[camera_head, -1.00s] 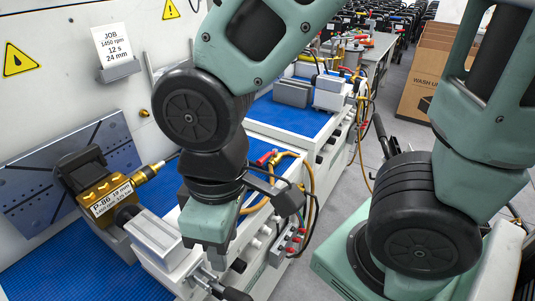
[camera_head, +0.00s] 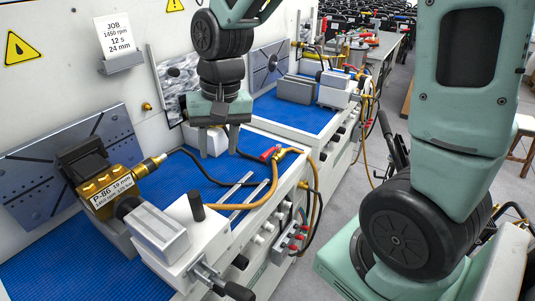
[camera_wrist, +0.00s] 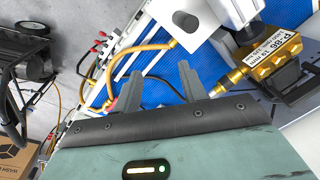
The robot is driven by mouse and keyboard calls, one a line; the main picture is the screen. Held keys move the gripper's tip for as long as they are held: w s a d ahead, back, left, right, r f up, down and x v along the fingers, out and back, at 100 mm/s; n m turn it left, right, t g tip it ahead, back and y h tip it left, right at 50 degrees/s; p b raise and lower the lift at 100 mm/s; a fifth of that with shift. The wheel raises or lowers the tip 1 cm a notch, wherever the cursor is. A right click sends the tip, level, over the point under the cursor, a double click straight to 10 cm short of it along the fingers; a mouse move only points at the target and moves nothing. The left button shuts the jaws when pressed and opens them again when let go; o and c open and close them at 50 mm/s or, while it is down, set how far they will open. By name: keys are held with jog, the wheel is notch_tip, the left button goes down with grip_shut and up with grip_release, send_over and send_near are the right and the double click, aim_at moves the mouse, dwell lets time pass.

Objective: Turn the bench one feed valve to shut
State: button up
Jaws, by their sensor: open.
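In the head view, a valve with a red handle (camera_head: 268,153) sits at the front edge of the near bench, beside a brass fitting and a yellow hose (camera_head: 272,190). Whether its handle lies along or across the line is too small to tell. My gripper (camera_head: 220,140) is over the back of the blue bench top, to the left of the valve and apart from it. Its fingers point down, open and empty. In the wrist view, the open fingers (camera_wrist: 158,92) have blue bench top and a dark hose beyond them. I cannot pick out the valve clearly there.
A brass block labelled P-86 (camera_head: 108,190) is on the near bench's left, with a grey clamp (camera_head: 155,232) in front. A job card (camera_head: 124,38) is on the wall panel. A second blue-topped bench (camera_head: 290,112) stands behind. Hoses hang over the front edge.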

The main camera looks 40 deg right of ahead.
jog(key=w+d+f+m, duration=0.1)
jog(key=w+d+m, duration=0.5)
jog(key=d, duration=0.6)
jog(key=m+t+b, duration=0.1)
jog(key=m+b, duration=0.1)
jog(key=m, duration=0.3)
send_near(267, 152)
jog(key=shift+h, duration=0.3)
jog(key=f+p, duration=0.1)
jog(key=f, duration=0.2)
jog(key=w+f, duration=0.1)
jog(key=f, duration=0.2)
jog(key=a+f+p, duration=0.1)
jog(key=f, duration=0.1)
jog(key=shift+w+f+p, duration=0.25)
jog(key=shift+f+p, duration=0.05)
jog(key=shift+f, duration=0.1)
grip_shut()
